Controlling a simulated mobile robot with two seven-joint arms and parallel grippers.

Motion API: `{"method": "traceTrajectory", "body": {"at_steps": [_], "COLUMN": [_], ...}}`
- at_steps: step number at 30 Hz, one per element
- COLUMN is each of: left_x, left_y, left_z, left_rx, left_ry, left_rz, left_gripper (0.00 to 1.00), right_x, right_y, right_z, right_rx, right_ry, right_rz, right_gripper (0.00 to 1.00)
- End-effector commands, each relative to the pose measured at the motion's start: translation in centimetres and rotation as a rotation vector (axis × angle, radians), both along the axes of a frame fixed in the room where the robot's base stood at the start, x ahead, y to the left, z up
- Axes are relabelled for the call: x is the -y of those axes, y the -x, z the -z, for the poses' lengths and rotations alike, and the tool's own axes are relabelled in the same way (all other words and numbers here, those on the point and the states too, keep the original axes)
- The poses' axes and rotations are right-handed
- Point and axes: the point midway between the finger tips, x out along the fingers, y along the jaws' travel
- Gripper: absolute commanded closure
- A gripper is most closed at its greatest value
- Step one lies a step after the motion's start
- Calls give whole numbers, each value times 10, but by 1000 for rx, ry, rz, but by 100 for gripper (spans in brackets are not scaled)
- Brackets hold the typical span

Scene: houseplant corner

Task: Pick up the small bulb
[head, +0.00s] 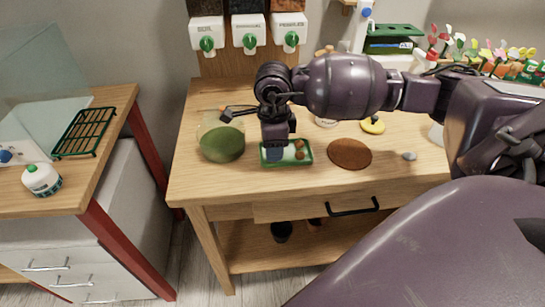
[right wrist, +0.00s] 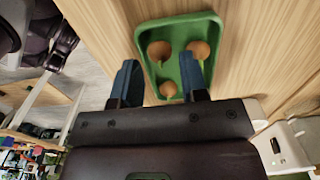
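A green tray (head: 310,160) stands near the front of the wooden table, with brown bulbs in it. In the right wrist view the tray (right wrist: 143,40) holds three bulbs. The smallest-looking one, the small bulb (right wrist: 168,90), is at the tray's near end. Two larger bulbs (right wrist: 159,51) (right wrist: 200,49) lie farther in. My right gripper (head: 276,152) points down over the tray's left part. In its wrist view (right wrist: 160,82) the fingers are apart, with the small bulb showing between them, not gripped. My left gripper cannot be made out.
A green-filled glass bowl (head: 222,144) stands close left of the tray. A brown round mat (head: 350,154) lies close right, with a grey stone (head: 409,156) beyond it. A yellow object (head: 373,125) and a dark tool (head: 238,111) lie farther back.

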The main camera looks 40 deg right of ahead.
Motion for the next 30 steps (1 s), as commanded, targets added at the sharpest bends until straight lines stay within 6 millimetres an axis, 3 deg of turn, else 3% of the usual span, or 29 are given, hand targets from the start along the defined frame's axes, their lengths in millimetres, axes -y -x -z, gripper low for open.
{"method": "traceTrajectory", "body": {"at_steps": [4, 12, 19, 30], "left_x": [0, 0, 0, -1], "left_y": [2, 1, 2, 3], "left_z": [5, 6, 7, 9], "left_rx": [-9, -9, -12, -16], "left_ry": [0, -1, -2, -5], "left_rz": [0, 2, 2, 4], "left_gripper": [57, 57, 57, 57], "right_x": [0, 0, 0, 1], "right_y": [1, 2, 2, 2], "right_z": [22, 29, 33, 34], "right_rx": [-5, -10, -13, -13], "right_ry": [-2, -1, 0, 2], "right_rz": [1, 0, 2, 3], "right_gripper": [60, 60, 95, 96]}}
